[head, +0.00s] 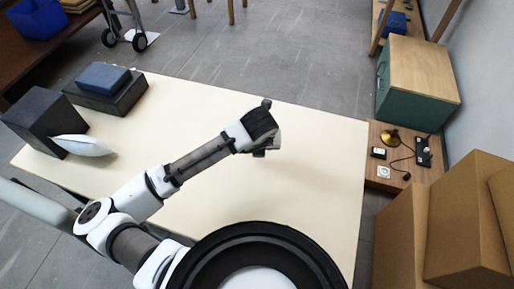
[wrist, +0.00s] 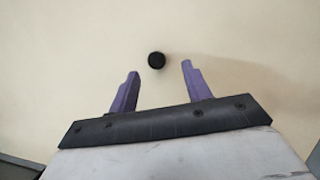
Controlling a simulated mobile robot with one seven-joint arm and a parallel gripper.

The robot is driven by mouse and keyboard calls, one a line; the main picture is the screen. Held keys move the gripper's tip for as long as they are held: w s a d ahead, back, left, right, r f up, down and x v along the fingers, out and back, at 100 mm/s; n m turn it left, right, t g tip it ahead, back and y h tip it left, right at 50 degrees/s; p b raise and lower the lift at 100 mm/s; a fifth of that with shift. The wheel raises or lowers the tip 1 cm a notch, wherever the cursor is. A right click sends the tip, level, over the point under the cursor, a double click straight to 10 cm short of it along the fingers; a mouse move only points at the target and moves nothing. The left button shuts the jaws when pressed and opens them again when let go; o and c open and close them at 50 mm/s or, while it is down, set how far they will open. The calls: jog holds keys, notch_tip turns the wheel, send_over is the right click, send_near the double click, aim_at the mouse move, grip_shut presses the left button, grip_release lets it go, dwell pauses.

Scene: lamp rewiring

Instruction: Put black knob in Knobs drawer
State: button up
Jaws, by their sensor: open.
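The black knob (wrist: 156,60) is a small round dark piece on the cream table top (head: 320,190). In the wrist view it lies just beyond and between the purple fingertips of my gripper (wrist: 160,68). The fingers are open with nothing between them, apart from the knob. In the head view my gripper (head: 264,150) hangs over the table, and I cannot make out the knob there. No drawer marked Knobs can be read in either view.
A teal cabinet (head: 394,115) with a wooden top stands at the right. A low wooden stand (head: 378,132) holds lamp parts and a cable. Cardboard boxes (head: 462,225) are at the lower right. Dark boxes (head: 42,118) and a white cushion (head: 84,146) are on the table's left.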

jog(key=p+x, duration=0.1)
jog(key=x, duration=0.3)
jog(key=shift+a, duration=0.2)
grip_shut()
jog(key=shift+r, duration=0.1)
